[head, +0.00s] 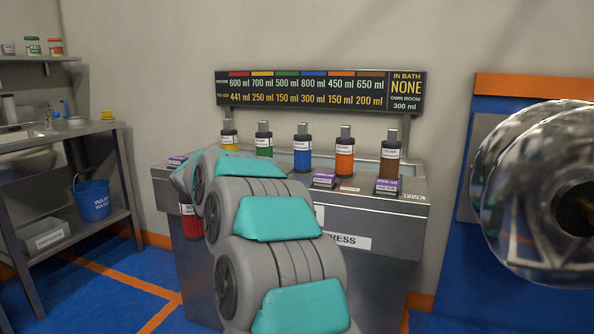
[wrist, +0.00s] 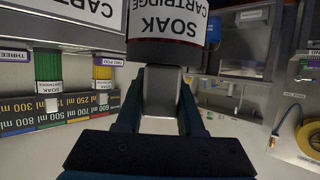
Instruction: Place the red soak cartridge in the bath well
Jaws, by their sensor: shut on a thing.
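The red soak cartridge (head: 190,228) shows beside my arm, low against the front left of the grey bench. My arm hides part of it. In the wrist view its white label (wrist: 165,27) reads upside down, and its grey neck lies between my fingers. My gripper (wrist: 161,95) is shut on that neck; in the head view my arm hides it. No bath well can be made out in either view. The board (head: 320,91) above the bench reads "IN BATH NONE".
Yellow, green (head: 264,140), blue (head: 302,148), orange (head: 345,155) and brown (head: 389,163) cartridges stand upright along the bench top (head: 415,190). Shelving with a blue bucket (head: 92,199) stands left. A large shiny round metal thing (head: 535,190) fills the right.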

